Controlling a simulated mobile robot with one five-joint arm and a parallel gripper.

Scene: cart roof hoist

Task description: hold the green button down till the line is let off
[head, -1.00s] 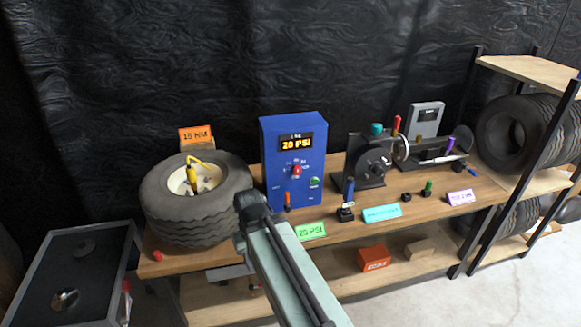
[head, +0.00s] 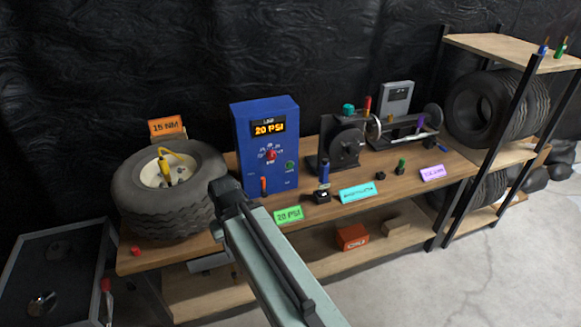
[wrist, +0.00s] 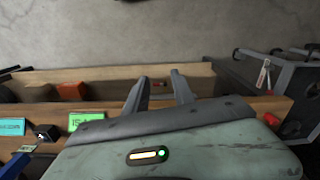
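The blue inflator box (head: 265,145) stands on the workbench in the head view, its display reading 20 PSI. The green button (head: 290,166) is on its front, right of a red knob (head: 271,155). A yellow line (head: 174,164) shows at the hub of the tire (head: 168,195), left of the box. My gripper (head: 228,190) is in front of the box's lower left in the picture, apart from the button. In the wrist view my gripper (wrist: 162,78) has its two fingers spread, with nothing between them. The button does not show there.
A green card (head: 289,215) lies at the bench's front edge. A black machine (head: 342,148) and small knobs stand to the right. A lower shelf holds an orange box (head: 352,237). A shelf rack (head: 500,120) with tires is at far right; a dark cart (head: 50,270) at left.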

